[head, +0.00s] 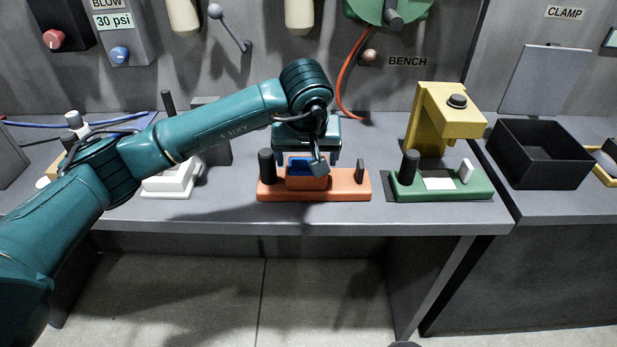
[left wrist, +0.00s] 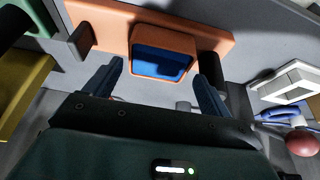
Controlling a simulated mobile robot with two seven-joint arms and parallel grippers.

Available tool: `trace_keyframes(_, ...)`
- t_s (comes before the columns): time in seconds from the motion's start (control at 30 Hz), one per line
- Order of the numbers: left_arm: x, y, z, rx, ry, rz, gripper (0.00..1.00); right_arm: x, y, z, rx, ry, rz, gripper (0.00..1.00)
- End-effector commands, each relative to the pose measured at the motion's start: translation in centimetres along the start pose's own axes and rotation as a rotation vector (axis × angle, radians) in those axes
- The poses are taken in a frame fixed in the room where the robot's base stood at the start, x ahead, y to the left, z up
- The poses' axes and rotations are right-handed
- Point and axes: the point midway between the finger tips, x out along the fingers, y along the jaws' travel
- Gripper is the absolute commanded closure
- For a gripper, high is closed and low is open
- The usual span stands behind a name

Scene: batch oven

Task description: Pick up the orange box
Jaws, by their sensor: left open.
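The orange box (head: 307,181) is small, with a blue inside or top, and sits on an orange base plate (head: 345,188) on the bench. It also shows in the left wrist view (left wrist: 162,45), where its blue face is toward the camera. My left gripper (head: 308,160) is over the box in the head view, pointing down. In the left wrist view its two fingers (left wrist: 160,80) are spread apart, near the two sides of the box, with nothing between them. Whether the fingers touch the box cannot be told. My right gripper is not in view.
The orange base carries a dark post (head: 266,165) left of the box and a small dark peg (head: 360,169) at right. A green base (head: 450,187) with a yellow press (head: 430,118) stands to the right, then a black bin (head: 540,160). A white block (head: 172,182) is at left.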

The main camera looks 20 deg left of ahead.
Motion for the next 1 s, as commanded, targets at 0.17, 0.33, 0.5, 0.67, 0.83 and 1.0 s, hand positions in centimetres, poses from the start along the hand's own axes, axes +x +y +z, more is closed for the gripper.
trace_keyframes(0.17, 2.3, 0.0, 0.1, -0.001, -0.007, -0.002, 0.17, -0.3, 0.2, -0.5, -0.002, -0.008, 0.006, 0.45)
trace_keyframes(0.33, 4.5, 0.1, 0.0, -0.001, -0.003, 0.001, 0.17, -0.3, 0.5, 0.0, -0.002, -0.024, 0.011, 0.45)
trace_keyframes(0.5, 5.1, 0.0, 0.0, 0.000, -0.001, 0.000, 0.17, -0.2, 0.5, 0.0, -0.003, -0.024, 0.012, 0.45)
trace_keyframes(0.67, 5.0, 0.0, 0.0, 0.000, -0.001, 0.000, 0.21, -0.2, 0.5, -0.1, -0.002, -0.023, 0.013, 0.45)
trace_keyframes(0.83, 5.0, 0.0, 0.0, 0.000, -0.001, 0.001, 0.34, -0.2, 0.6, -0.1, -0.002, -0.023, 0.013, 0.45)
trace_keyframes(1.0, 5.0, 0.0, 0.0, 0.000, -0.001, 0.001, 0.48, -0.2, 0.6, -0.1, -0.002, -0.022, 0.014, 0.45)
